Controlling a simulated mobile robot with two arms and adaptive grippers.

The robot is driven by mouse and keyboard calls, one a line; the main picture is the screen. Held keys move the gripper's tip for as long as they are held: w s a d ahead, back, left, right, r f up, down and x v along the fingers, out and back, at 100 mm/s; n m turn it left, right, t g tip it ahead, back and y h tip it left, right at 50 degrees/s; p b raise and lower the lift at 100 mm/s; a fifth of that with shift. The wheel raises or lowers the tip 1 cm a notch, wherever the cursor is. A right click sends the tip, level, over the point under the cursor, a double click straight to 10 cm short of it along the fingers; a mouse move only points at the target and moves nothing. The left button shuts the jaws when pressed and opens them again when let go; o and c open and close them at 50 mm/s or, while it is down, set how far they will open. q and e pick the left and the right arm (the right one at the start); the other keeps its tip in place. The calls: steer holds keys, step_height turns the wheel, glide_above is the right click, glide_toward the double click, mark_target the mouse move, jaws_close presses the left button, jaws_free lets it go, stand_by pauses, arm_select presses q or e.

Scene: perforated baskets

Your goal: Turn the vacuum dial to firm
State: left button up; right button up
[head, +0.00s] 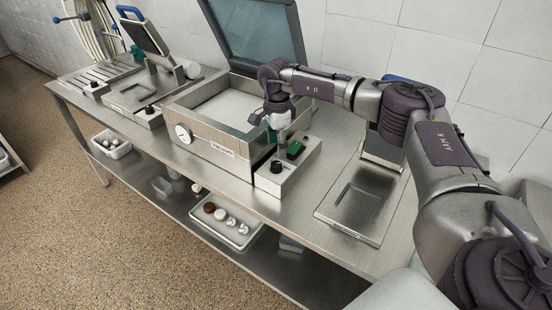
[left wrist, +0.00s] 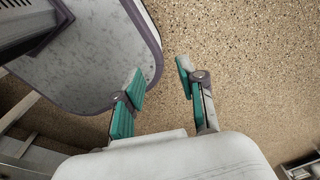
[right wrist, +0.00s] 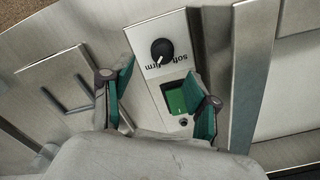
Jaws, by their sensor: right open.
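The vacuum dial is a black knob (head: 275,167) on the front of a steel control box (head: 291,183). The dial also shows in the right wrist view (right wrist: 162,50), above upside-down lettering, "firm" at left and "soft" at right. My right gripper (head: 272,132) hangs over the box, behind the dial. In the right wrist view my right gripper (right wrist: 162,84) is open and empty, its teal fingers apart and clear of the dial. My left gripper (left wrist: 160,74) is open and empty over the floor.
A green switch (head: 295,149) sits behind the dial, between the right fingers in the right wrist view. The open-lidded vacuum machine (head: 222,149) with a gauge (head: 183,133) stands left. A steel scale (head: 354,208) lies right.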

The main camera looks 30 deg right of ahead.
mark_target(276, 164)
steer(key=f, duration=0.2)
steer(key=f+p, duration=0.1)
steer(key=shift+w+f, duration=0.2)
steer(key=shift+f, duration=0.2)
step_height(276, 164, down, 2)
steer(key=shift+f, duration=0.8)
steer(key=shift+c, duration=0.9)
jaws_close()
arm_select(q)
steer(key=shift+w+r, duration=0.9)
steer(key=shift+r, duration=0.1)
